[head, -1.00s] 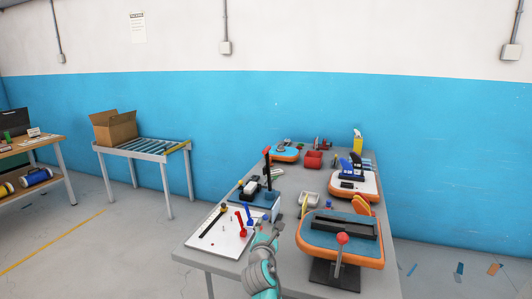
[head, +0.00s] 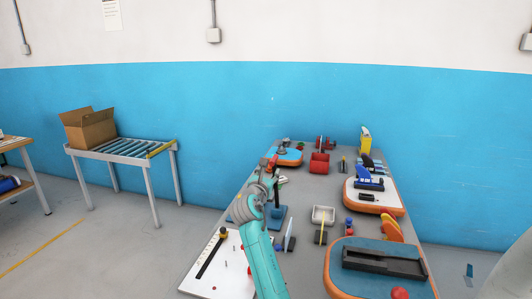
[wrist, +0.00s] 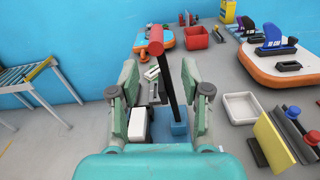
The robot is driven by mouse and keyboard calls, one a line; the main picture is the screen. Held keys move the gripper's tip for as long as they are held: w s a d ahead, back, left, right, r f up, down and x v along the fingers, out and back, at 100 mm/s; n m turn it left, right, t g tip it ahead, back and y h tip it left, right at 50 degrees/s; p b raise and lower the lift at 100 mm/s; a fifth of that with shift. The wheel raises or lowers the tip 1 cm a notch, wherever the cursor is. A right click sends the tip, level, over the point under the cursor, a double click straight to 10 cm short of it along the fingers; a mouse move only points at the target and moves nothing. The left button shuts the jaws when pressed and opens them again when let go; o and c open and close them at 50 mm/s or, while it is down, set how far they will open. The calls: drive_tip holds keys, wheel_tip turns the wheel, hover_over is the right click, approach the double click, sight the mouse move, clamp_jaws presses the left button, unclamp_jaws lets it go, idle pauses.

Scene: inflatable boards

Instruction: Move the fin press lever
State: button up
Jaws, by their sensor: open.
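A black lever (wrist: 168,80) with a red grip (wrist: 156,41) rises from a blue base (wrist: 180,131) in the wrist view. It leans, with its top toward the left. My gripper (wrist: 165,88) is open, with one finger on each side of the lever; I cannot tell whether either touches it. In the head view my gripper (head: 264,182) is over the blue base (head: 279,214) and hides most of the lever; the red grip (head: 270,163) shows just above it. A white block (wrist: 136,124) is beside the base, near the left finger.
A white tray (wrist: 242,107) and a yellow panel (wrist: 274,141) stand right of the base. A white board (head: 206,285) with small tools lies at the front left. An orange-edged board (head: 334,280) with a red knob (head: 400,293) is at the front right. A red bin (head: 319,168) stands farther back.

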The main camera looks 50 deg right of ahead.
sight(275, 156)
drive_tip(key=shift+w+d+r, duration=0.1)
drive_tip(key=shift+w+d, duration=0.5)
drive_tip(key=x, duration=1)
drive_tip(key=shift+d, duration=0.25)
clamp_jaws()
